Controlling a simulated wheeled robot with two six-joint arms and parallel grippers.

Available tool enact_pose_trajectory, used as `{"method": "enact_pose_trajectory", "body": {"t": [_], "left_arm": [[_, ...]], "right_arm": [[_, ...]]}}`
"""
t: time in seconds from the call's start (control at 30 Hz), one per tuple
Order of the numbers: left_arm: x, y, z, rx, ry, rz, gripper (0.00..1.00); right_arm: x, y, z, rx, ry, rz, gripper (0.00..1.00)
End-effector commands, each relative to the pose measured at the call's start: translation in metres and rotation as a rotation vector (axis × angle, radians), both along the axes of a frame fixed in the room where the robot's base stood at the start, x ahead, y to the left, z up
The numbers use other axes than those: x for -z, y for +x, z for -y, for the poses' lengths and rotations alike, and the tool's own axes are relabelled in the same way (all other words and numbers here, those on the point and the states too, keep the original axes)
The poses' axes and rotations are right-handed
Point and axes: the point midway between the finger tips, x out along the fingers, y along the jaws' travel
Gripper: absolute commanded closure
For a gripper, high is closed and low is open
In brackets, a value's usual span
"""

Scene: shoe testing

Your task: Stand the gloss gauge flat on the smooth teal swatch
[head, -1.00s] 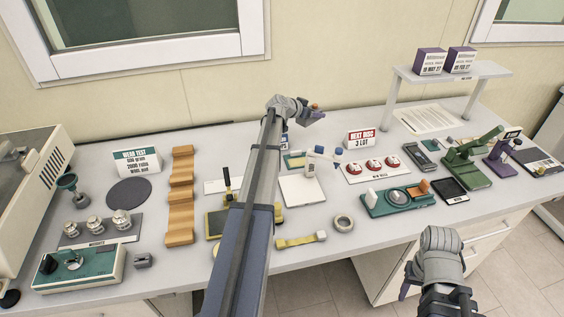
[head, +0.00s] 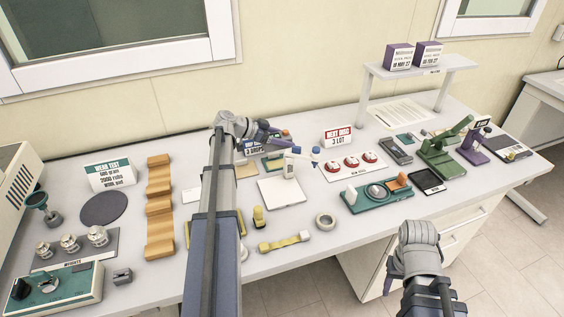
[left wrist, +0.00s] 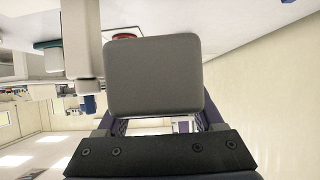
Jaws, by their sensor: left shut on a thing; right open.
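My left gripper (head: 268,136) is shut on a dark grey block with rounded corners, which I take to be the gloss gauge (left wrist: 153,75). It fills the space between the fingers in the left wrist view. In the head view the gripper hangs at the back of the bench, and the gauge is mostly hidden there. My right gripper (head: 391,282) is open and empty, off the bench's front edge.
A tray with red-ringed discs (head: 350,165) lies to the right.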

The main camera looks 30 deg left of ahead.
Motion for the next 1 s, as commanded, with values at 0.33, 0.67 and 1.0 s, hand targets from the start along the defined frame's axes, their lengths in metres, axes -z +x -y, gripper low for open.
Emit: {"method": "enact_pose_trajectory", "body": {"t": [0.33, 0.67, 1.0], "left_arm": [[0.046, 0.000, 0.000, -0.001, -0.001, 0.000, 1.00], [0.064, 0.000, 0.000, -0.001, 0.000, 0.000, 1.00], [0.081, 0.000, 0.000, -0.001, -0.001, 0.000, 1.00]], "right_arm": [[0.046, 0.000, 0.000, 0.000, 0.000, 0.000, 0.50], [0.064, 0.000, 0.000, 0.000, 0.000, 0.000, 0.50], [0.081, 0.000, 0.000, 0.000, 0.000, 0.000, 0.50]]}}
